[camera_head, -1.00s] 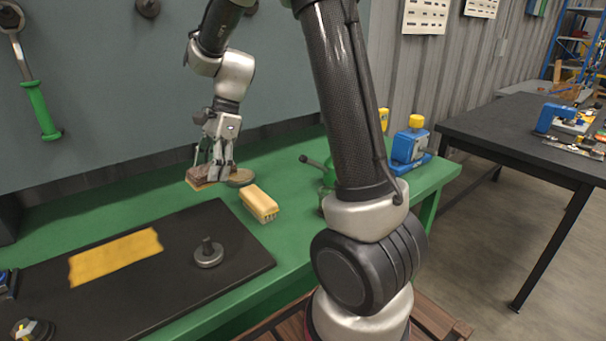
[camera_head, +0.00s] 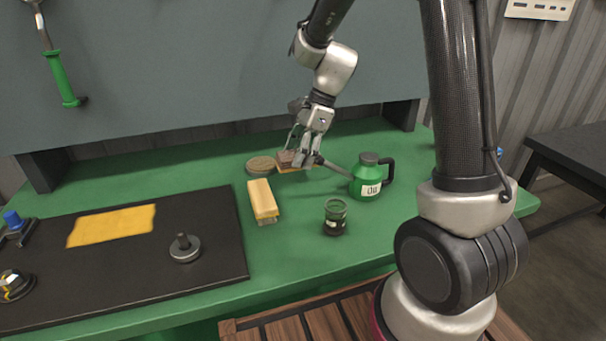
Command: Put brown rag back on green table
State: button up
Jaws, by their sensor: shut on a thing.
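The brown rag (camera_head: 286,158) is a small brown folded piece at the back of the green table (camera_head: 205,170), with a tan edge showing under it. My gripper (camera_head: 301,160) points down and is shut on the rag, its fingers covering the rag's right part. The rag is just right of a round tan-topped tin (camera_head: 262,165) and left of the green oil can's spout. I cannot tell whether the rag touches the tabletop or is slightly above it.
A yellow block-like brush (camera_head: 262,198), a dark green jar (camera_head: 335,217) and a green oil can (camera_head: 370,177) stand nearby. A black mat (camera_head: 215,235) at left holds a yellow cloth (camera_head: 112,225) and a grey rotor piece (camera_head: 185,248). The table's back-left is clear.

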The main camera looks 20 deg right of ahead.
aim_at(299, 182)
jog(key=shift+f, duration=2.9)
jog(key=o, duration=1.2)
jog(key=shift+f, duration=0.15)
jog(key=shift+c, duration=0.2)
